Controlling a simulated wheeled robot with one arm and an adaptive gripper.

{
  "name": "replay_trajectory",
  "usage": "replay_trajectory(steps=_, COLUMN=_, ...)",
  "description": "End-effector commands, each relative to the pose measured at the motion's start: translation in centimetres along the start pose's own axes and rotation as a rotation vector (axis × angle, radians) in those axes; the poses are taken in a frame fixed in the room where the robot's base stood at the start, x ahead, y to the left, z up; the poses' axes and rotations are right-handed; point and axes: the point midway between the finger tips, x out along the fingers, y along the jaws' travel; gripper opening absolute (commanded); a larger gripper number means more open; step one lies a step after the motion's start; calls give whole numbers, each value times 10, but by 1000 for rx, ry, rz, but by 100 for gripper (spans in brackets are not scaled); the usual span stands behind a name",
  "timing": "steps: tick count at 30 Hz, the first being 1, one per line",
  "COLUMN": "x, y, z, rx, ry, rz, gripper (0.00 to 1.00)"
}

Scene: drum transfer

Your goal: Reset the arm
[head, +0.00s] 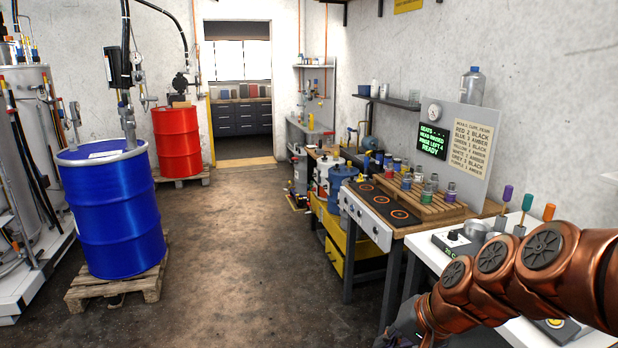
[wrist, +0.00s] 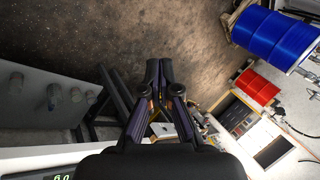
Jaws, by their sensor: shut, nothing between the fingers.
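My copper-coloured arm (head: 500,272) reaches in from the right edge of the head view, over the near end of the white bench. My gripper sits at the lower end of that arm and is mostly hidden there. In the wrist view my gripper (wrist: 158,65) points out over the brown floor. Its two dark fingers are close together and hold nothing. The fingers are beside the bench edge, with dark bench legs just left of them.
A blue drum (head: 110,215) stands on a wooden pallet (head: 92,292) at left. A red drum (head: 178,142) stands farther back. A workbench with burner panel (head: 378,210) and a rack of jars (head: 425,205) lines the right wall. The middle floor (head: 235,250) is clear.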

Motion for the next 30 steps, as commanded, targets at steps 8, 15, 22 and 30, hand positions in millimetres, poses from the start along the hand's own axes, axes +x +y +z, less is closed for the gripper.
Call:
replay_trajectory(steps=8, x=-22, y=59, z=125, rx=-274, ry=-235, rz=303, gripper=0)
replay_trajectory(steps=15, x=-55, y=116, z=183, rx=-368, ry=-369, rz=505, gripper=0)
replay_trajectory(steps=22, x=-66, y=131, z=194, rx=-384, ry=-398, rz=556, gripper=0)
replay_trajectory(steps=30, x=-66, y=131, z=194, rx=-383, ry=-399, rz=555, gripper=0)
